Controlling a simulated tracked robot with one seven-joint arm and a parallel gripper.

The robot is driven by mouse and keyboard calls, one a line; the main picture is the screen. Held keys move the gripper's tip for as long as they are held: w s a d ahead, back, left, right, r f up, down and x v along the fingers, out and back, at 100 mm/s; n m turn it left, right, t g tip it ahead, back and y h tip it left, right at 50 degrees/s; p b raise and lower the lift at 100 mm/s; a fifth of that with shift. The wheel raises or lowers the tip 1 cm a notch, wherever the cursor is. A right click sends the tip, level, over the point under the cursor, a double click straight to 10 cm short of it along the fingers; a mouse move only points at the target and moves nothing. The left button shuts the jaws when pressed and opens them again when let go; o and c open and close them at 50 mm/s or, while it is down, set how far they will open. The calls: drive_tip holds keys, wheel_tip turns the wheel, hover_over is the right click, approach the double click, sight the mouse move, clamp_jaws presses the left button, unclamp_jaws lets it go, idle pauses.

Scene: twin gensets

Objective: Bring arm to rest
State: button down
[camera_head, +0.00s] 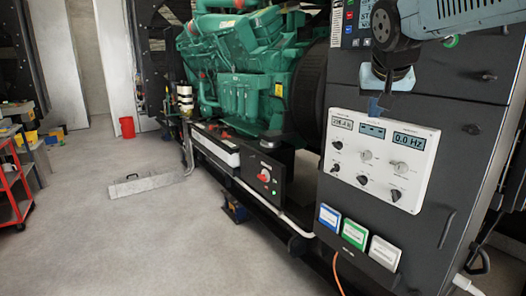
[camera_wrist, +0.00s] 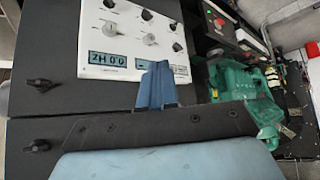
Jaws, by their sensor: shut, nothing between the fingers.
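My gripper (camera_head: 377,106) is at the upper right of the head view, in front of the dark control cabinet (camera_head: 465,88). Its blue fingers are shut and empty, pointing down just above the white meter panel (camera_head: 383,155). In the wrist view the shut fingers (camera_wrist: 157,88) stand in front of the lower edge of the same white panel (camera_wrist: 128,45), which appears upside down. I cannot tell whether the fingertips touch the panel. My arm reaches in from the top right of the head view.
A green engine (camera_head: 245,75) stands on a dark skid left of the cabinet. Blue, green and white boxes (camera_head: 355,234) sit low on the cabinet. A red bucket (camera_head: 127,127) and red cart (camera_head: 14,185) stand at the left.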

drive_tip(key=s+a+f+n+g+y, duration=0.1)
drive_tip(key=s+f+n+g+y, duration=0.1)
drive_tip(key=s+f, duration=1.2)
drive_tip(key=shift+s+a+f+n, duration=0.2)
drive_tip(key=shift+s+n, duration=0.1)
drive_tip(key=shift+s, duration=0.8)
